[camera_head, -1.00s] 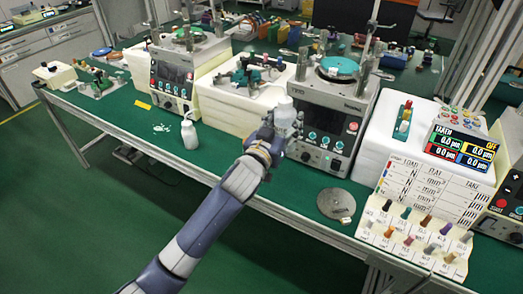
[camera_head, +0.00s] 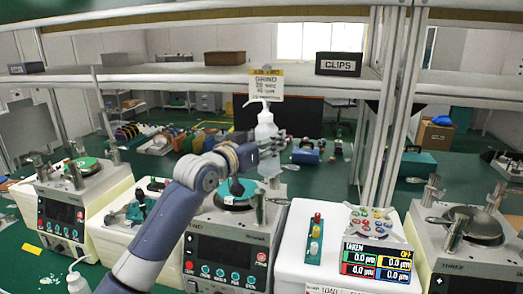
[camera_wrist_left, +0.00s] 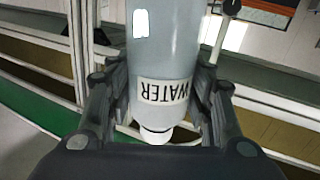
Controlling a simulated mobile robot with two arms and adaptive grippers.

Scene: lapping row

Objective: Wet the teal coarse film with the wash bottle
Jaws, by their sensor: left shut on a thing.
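My left gripper (camera_head: 270,150) is shut around a white wash bottle (camera_head: 265,133), which stands about upright in the head view with its thin spout at the top. In the left wrist view the bottle (camera_wrist_left: 165,60) sits between both fingers, with the word WATER upside down. The teal film (camera_head: 238,188) lies on the plate of the middle lapping machine (camera_head: 228,245). My gripper and forearm cover part of that plate. The bottle appears above and behind the film; its exact height cannot be told. My right gripper is not in view.
Another wash bottle (camera_head: 77,278) stands at lower left. A shelf (camera_head: 290,80) with a sign (camera_head: 265,83) crosses behind. A readout (camera_head: 377,260) stands right of the middle machine.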

